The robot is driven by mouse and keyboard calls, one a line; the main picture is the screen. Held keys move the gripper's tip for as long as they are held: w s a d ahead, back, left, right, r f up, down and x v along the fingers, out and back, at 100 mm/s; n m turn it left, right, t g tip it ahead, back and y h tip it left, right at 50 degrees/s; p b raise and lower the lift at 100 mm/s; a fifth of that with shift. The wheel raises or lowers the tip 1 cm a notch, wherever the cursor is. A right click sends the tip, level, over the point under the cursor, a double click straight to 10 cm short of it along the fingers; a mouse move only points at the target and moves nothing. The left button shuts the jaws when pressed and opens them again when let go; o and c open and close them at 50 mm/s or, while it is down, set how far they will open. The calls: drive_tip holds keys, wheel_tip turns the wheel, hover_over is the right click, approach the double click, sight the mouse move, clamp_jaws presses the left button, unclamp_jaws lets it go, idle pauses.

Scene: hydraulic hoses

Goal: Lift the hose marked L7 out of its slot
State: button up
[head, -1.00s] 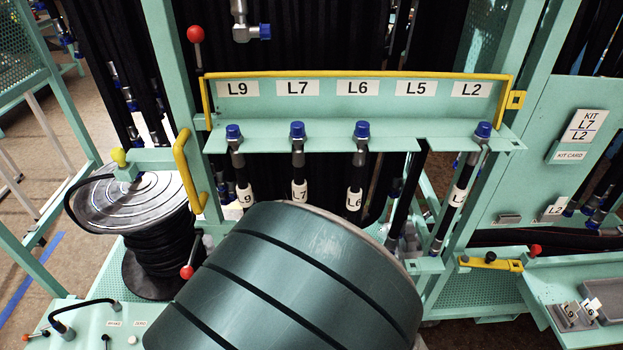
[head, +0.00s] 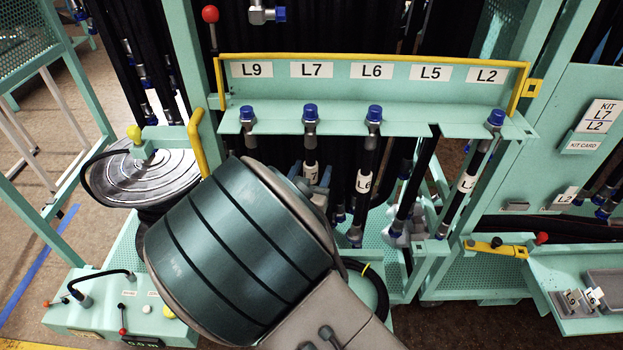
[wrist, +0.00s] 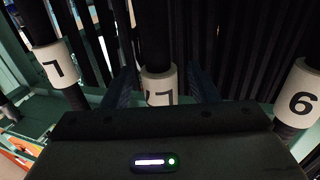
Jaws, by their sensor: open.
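The L7 hose (head: 310,140), with a blue cap and white label, hangs in its slot in the green rail (head: 400,128) below the L7 sign. In the wrist view a hose with a white label (wrist: 159,88), partly hidden, stands between the two dark blue fingers of my gripper (wrist: 164,84). The fingers are spread on either side of it; contact cannot be told. In the head view my arm covers most of the gripper, beside the L7 hose's lower part. The hose's lower end is hidden there.
The L9 hose (head: 247,122) hangs left of L7 and the L6 hose (head: 373,130) right, its label also close in the wrist view (wrist: 301,92). The L2 hose (head: 480,155) is farther right. A yellow-edged sign board (head: 340,88) stands above. A hose reel (head: 150,178) is at left.

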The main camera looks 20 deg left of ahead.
clamp_jaws()
drive_tip(key=shift+r+b, duration=0.25)
drive_tip(key=shift+b, duration=0.05)
drive_tip(key=s+d+b, duration=0.4)
drive_tip(key=s+b, duration=0.6)
drive_tip(key=s, duration=0.7)
drive_tip(key=shift+s, duration=0.3)
drive_tip(key=shift+d, duration=0.1)
